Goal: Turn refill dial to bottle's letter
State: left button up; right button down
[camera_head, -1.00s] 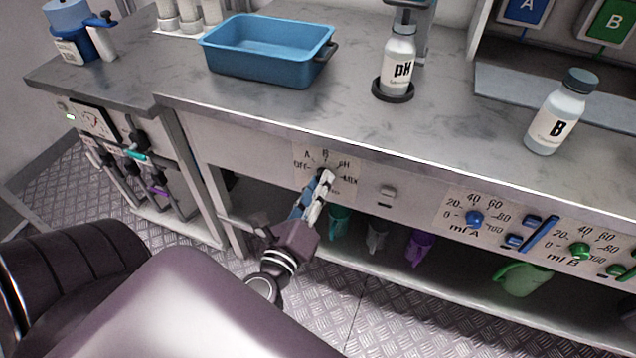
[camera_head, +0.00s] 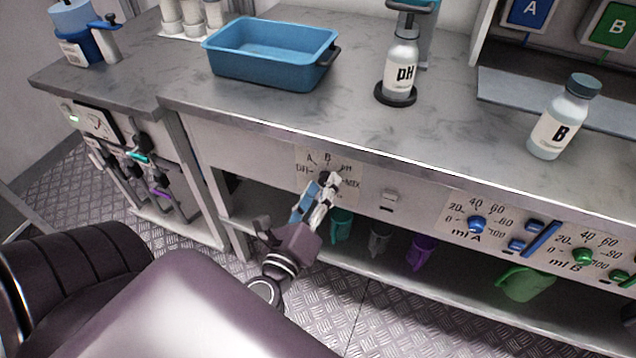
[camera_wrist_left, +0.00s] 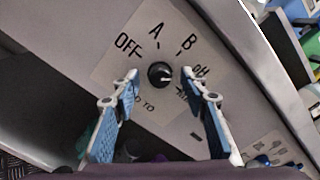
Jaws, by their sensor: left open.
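The refill dial (camera_wrist_left: 160,73) is a small black knob on a pale label with OFF, A, B, pH and MIX around it. In the head view the dial (camera_head: 325,175) is partly hidden by my left gripper (camera_head: 326,186). In the wrist view the left gripper (camera_wrist_left: 163,88) is open, one blue-padded finger on each side of the dial, apart from it. A light mark shows on the knob, but I cannot tell surely which letter it points at. A bottle marked B (camera_head: 563,120) stands at the right.
A blue tray (camera_head: 262,77) sits on the grey counter (camera_head: 300,112). Blue ml A (camera_head: 477,224) and green ml B (camera_head: 582,256) dials are on the front panel at right. Coloured jugs, including a purple one (camera_head: 421,250), are under the counter.

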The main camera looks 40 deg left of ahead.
pick_arm(q)
jog(key=v, duration=1.2)
